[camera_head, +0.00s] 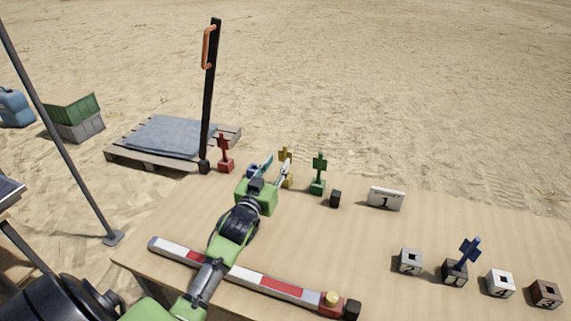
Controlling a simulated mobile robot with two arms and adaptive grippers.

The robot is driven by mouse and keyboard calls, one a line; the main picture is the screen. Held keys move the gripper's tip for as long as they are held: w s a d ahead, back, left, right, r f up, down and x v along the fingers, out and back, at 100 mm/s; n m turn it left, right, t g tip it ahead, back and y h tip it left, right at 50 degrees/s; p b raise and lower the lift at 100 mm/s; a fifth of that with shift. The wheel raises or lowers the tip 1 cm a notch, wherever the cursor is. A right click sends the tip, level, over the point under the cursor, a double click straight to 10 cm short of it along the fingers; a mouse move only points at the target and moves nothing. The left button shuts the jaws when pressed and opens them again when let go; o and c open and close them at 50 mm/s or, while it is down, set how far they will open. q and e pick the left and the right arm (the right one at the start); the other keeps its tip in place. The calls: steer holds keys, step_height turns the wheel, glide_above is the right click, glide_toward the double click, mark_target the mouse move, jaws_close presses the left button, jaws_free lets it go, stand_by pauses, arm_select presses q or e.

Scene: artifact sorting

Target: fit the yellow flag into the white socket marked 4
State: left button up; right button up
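The yellow flag (288,181) stands on the table behind my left gripper, and the gripper partly covers it. My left gripper (271,166) reaches in from the lower left with its two fingers spread apart. Its right finger is close to the yellow flag; I cannot tell whether they touch. The white socket marked 4 (500,285) sits at the right front of the table, and its square top hole looks empty. My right gripper is not in view.
A red flag (225,162) and a green flag (318,174) stand either side. A blue flag (469,251) stands in socket 1 (455,275), between socket 2 (410,261) and socket 4. Brown socket 3 (545,294) is far right. A striped bar (280,290) lies in front.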

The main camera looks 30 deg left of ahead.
mark_target(284, 154)
arm_select(q)
steer(key=shift+d+p+x, duration=0.1)
steer(key=shift+p+x, duration=0.1)
steer(key=shift+x, duration=1.5)
steer(key=shift+d+p+x, duration=0.15)
steer(key=shift+p+x, duration=0.05)
steer(key=shift+x, duration=1.55)
jaws_close()
